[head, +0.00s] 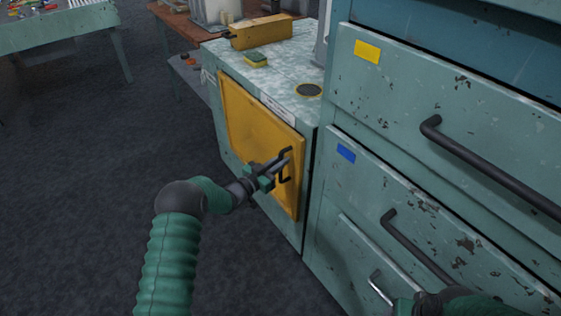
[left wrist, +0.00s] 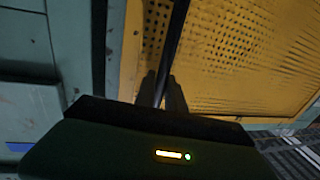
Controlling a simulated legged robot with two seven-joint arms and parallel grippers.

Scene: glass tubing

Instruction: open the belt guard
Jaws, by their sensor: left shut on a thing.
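The belt guard is a yellow panel (head: 245,115) on the front of a pale green cabinet. It looks about flush with the cabinet front; I cannot tell if it stands slightly ajar. A black upright bar handle (head: 284,178) is near its right edge. My left gripper (head: 277,173) is shut on this handle. In the left wrist view the dark handle bar (left wrist: 174,50) runs up from between the fingers (left wrist: 161,92), before the perforated yellow guard (left wrist: 245,50). My right gripper (head: 392,297) is partly visible at the bottom right; its jaws are unclear.
A large green drawer cabinet (head: 375,135) with dark bar handles stands close on the right. A yellow box (head: 261,32) and a sponge (head: 255,61) lie on the guard cabinet's top. A bench (head: 55,28) stands far left. The dark floor (head: 80,180) at left is clear.

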